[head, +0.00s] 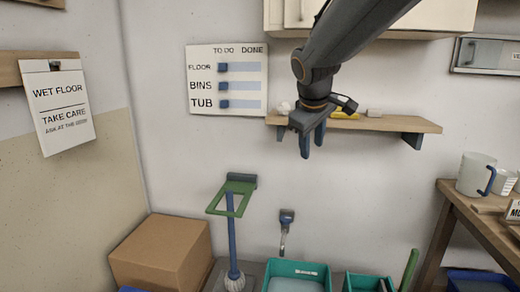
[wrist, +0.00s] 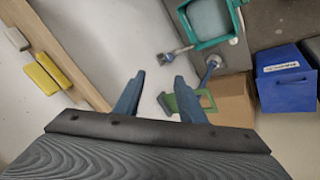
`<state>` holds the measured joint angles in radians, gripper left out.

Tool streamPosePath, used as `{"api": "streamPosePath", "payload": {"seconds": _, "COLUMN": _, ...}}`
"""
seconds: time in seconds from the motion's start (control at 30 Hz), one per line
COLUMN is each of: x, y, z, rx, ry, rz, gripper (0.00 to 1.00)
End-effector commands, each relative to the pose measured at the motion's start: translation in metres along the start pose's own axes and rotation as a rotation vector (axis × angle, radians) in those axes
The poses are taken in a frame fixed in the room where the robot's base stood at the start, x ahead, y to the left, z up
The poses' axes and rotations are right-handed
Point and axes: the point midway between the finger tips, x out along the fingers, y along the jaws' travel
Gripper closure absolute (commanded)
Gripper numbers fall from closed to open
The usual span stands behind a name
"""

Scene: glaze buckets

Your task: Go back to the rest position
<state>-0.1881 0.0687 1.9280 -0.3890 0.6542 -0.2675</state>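My gripper (head: 312,143) hangs from my arm in the upper middle of the head view, in front of the wall shelf (head: 392,123), fingers pointing down. In the wrist view my gripper (wrist: 160,96) shows two blue fingers apart with nothing between them. It is open and empty. I cannot tell from these frames how far it is from the shelf.
A To Do/Done board (head: 227,80) hangs left of my gripper, and a cabinet (head: 440,15) is above the shelf. Below are a green frame holder with a brush (head: 232,230), a cardboard box (head: 165,252) and a teal tub (head: 297,270). A wooden table (head: 462,215) stands right.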

Motion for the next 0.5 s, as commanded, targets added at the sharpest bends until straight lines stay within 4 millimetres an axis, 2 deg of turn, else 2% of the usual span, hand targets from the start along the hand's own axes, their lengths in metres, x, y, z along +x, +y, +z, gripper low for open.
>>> {"api": "streamPosePath", "payload": {"seconds": 0.03, "x": 0.015, "y": -0.018, "z": 0.031, "rx": 0.055, "ry": -0.042, "rz": -0.042, "gripper": 0.63}}
{"api": "streamPosePath", "payload": {"seconds": 0.2, "x": 0.048, "y": -0.08, "z": 0.126, "rx": 0.262, "ry": -0.175, "rz": -0.165, "gripper": 0.63}}
{"api": "streamPosePath", "payload": {"seconds": 0.4, "x": 0.06, "y": -0.155, "z": 0.228, "rx": 0.508, "ry": -0.337, "rz": -0.272, "gripper": 0.63}}
{"api": "streamPosePath", "payload": {"seconds": 0.5, "x": 0.059, "y": -0.183, "z": 0.263, "rx": 0.602, "ry": -0.398, "rz": -0.302, "gripper": 0.63}}
